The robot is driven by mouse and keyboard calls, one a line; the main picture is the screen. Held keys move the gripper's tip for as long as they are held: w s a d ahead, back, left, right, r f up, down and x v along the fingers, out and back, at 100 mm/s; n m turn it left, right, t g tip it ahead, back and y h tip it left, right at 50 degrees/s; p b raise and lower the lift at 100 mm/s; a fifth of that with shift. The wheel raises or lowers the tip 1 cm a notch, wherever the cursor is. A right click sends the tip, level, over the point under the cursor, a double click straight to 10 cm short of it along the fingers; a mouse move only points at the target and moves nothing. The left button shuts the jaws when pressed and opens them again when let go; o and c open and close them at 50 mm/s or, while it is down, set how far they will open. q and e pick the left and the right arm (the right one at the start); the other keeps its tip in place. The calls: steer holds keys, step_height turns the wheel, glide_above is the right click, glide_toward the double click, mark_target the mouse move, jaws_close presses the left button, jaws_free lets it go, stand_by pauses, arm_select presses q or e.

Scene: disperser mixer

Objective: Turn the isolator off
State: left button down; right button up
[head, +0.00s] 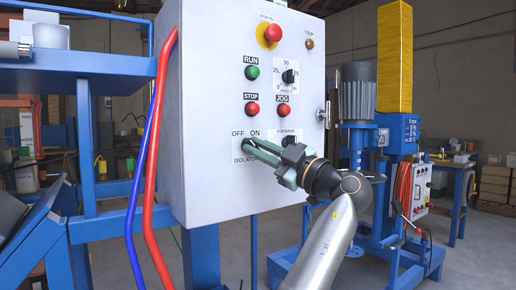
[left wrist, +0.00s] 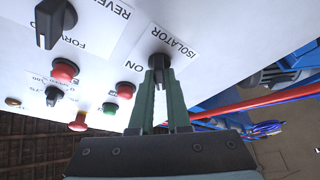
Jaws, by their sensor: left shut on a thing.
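The isolator knob (left wrist: 159,62) is a small black rotary handle on the front of the grey control panel (head: 210,100). It sits below the OFF and ON labels (head: 245,133) and by the ISOLATOR label, which is partly covered in the head view. My left gripper (head: 247,148), with green fingers, reaches the panel from the right and is shut on the knob. In the left wrist view my left gripper (left wrist: 161,78) has a fingertip on either side of the knob. Which label the knob points to is hard to tell. My right gripper is in neither view.
Green RUN (head: 252,72), red STOP (head: 252,109) and red JOG (head: 283,110) buttons sit above the knob. A forward/reverse switch (left wrist: 55,22) is beside it, partly hidden behind my gripper in the head view. A red emergency button (head: 271,33) is at the top.

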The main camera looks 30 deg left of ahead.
arm_select(q)
steer(key=c, duration=0.9)
jaws_free()
steer(key=v, duration=1.2)
steer(key=shift+d+f+p, duration=0.1)
steer(key=shift+d+p, duration=0.1)
steer(key=shift+p, duration=0.2)
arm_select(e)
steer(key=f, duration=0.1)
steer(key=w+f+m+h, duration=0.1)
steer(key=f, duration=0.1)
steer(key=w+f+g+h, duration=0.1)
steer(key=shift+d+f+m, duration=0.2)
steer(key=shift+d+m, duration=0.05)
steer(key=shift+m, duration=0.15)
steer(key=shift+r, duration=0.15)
